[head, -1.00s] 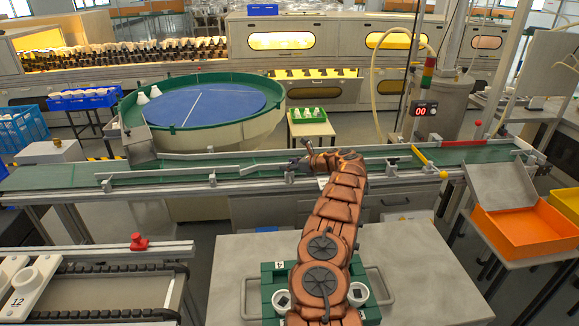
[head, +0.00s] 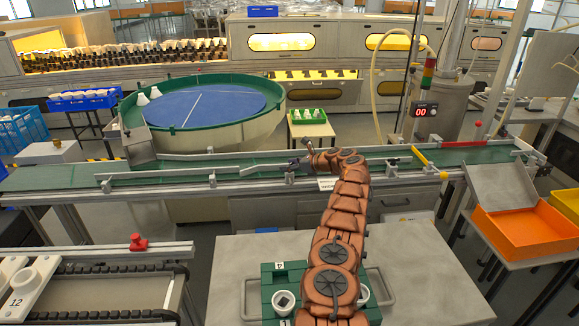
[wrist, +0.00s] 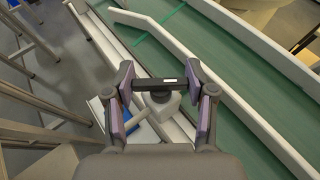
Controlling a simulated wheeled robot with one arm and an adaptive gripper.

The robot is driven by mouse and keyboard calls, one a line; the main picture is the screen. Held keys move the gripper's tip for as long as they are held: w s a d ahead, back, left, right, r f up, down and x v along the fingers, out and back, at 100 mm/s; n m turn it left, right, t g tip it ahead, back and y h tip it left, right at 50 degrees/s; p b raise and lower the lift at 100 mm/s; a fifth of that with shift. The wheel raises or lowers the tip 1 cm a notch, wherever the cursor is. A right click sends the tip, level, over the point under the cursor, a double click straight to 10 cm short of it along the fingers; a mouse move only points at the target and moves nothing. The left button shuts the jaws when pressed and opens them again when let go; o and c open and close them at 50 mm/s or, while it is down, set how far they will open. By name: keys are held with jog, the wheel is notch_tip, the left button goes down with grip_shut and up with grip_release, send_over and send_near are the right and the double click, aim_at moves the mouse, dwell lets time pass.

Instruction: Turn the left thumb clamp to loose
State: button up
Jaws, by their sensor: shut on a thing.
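My gripper (head: 301,165) is over the near edge of the green conveyor in the head view, where it largely hides what it holds. In the wrist view my gripper (wrist: 159,80) has its two purple pads at the ends of a dark crossbar, the handle of a thumb clamp (wrist: 160,97). The clamp has a black hub under the bar and sits on a grey block at the belt's side. The jaws are shut on this handle. The head view cannot show which way the handle points.
The green conveyor belt (wrist: 239,88) runs beside the clamp, with a pale guide rail (wrist: 171,42) above it. A blue-topped round table (head: 205,103) stands behind the conveyor.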

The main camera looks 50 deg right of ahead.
jog(key=o, duration=1.2)
jog(key=shift+v, duration=6)
jog(key=shift+c, duration=0.5)
